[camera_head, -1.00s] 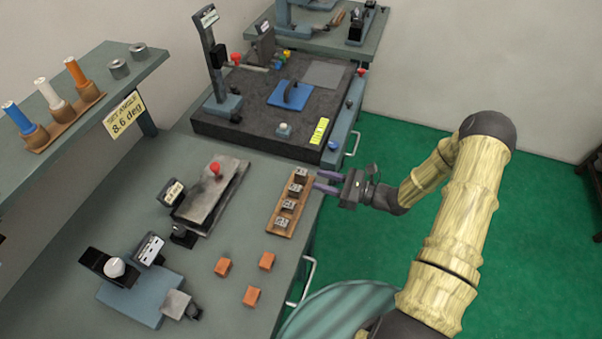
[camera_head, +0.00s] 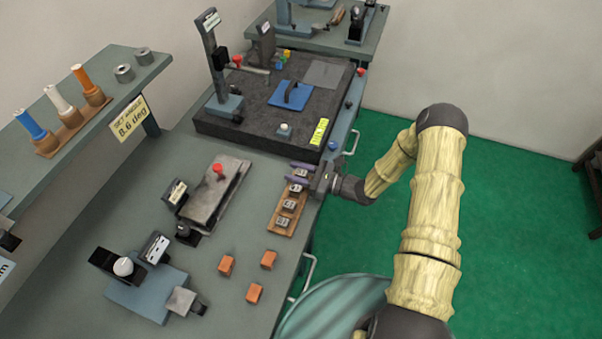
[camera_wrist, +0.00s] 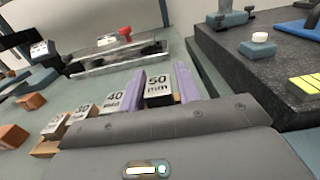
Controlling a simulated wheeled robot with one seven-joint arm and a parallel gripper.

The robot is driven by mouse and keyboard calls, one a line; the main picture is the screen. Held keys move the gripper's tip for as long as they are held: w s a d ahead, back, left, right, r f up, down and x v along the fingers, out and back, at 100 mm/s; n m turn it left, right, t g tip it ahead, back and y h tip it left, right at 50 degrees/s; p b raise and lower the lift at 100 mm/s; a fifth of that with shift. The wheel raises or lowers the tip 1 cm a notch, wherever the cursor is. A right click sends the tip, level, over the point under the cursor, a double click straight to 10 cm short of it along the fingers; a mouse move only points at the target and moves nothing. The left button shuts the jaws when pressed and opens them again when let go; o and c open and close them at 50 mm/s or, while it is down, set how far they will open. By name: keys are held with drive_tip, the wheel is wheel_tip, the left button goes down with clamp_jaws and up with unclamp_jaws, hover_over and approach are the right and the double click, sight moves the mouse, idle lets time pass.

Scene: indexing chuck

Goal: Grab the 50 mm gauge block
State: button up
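The 50 mm gauge block (camera_wrist: 158,91) is a dark block with a white "50 mm" label, at the far end of a wooden rack (camera_head: 280,231). It also shows in the head view (camera_head: 300,172). My gripper (camera_wrist: 161,86) is open, with one purple finger on each side of this block. Little gap shows on either side, and I cannot tell whether the fingers touch it. The 40 mm block (camera_wrist: 115,99) and the 30 mm block (camera_wrist: 82,112) sit beside it in the row, with another block beyond. The gripper's body hides the lower part of the rack in the wrist view.
Several orange blocks (camera_head: 269,259) lie on the bench near the rack. A metal plate fixture with a red knob (camera_head: 219,168) stands to the left. A dark granite plate (camera_head: 225,132) with instruments is beyond the rack. Bare bench lies between.

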drive_tip(key=shift+w+a, duration=0.1)
drive_tip(key=shift+a, duration=0.15)
idle(0.3)
clamp_jaws()
drive_tip(key=shift+r, duration=0.1)
wheel_tip(320, 180, up, 10)
drive_tip(key=b, duration=0.1)
drive_tip(key=shift+b, duration=0.4)
drive_tip(key=shift+d, duration=0.1)
idle(0.4)
